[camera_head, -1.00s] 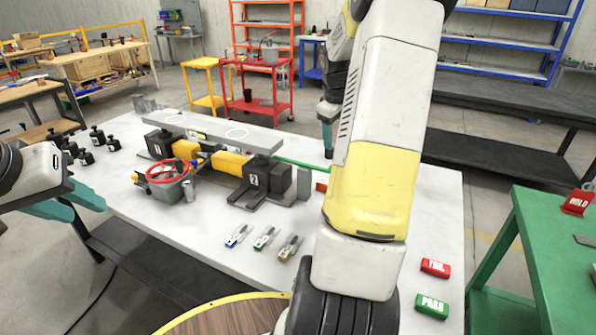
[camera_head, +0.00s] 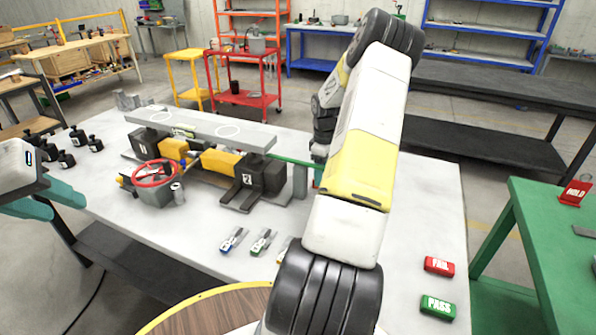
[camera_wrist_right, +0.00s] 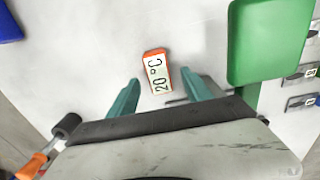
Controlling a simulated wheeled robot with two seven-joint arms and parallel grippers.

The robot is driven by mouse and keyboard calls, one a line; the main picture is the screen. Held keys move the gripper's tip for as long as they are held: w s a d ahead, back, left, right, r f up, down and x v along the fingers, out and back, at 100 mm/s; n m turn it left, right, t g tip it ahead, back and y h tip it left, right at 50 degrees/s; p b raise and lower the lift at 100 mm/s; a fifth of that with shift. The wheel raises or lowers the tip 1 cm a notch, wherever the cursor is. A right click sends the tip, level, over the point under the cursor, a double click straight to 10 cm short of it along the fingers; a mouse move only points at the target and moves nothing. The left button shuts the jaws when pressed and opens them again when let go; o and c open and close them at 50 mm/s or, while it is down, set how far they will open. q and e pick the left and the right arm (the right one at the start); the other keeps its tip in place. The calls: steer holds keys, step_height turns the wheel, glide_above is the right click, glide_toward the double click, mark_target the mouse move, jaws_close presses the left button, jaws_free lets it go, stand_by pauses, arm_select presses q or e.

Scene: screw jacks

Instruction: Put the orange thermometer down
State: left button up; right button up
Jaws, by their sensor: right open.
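The orange thermometer (camera_wrist_right: 155,72), a small block with a white "20 °C" label, lies on the pale tabletop in the right wrist view. My right gripper (camera_wrist_right: 160,94) is open, with one teal finger on each side of the thermometer's near end; whether they touch it I cannot tell. In the head view my right arm hides the thermometer and most of that gripper. My left gripper (camera_head: 45,203) is at the left edge of the head view, its teal fingers apart and empty, off the table's left side.
Two black-and-yellow jacks (camera_head: 262,176) carry a grey beam (camera_head: 200,127) on the table (camera_head: 420,215). Red FAIL (camera_head: 439,266) and green PASS (camera_head: 437,306) blocks lie right. A green object (camera_wrist_right: 268,42) is near the right gripper.

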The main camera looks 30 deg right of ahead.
steer(key=f, duration=0.3)
steer(key=shift+s+d+f, duration=0.1)
steer(key=shift+d+f, duration=0.1)
steer(key=shift+f, duration=0.05)
jaws_close()
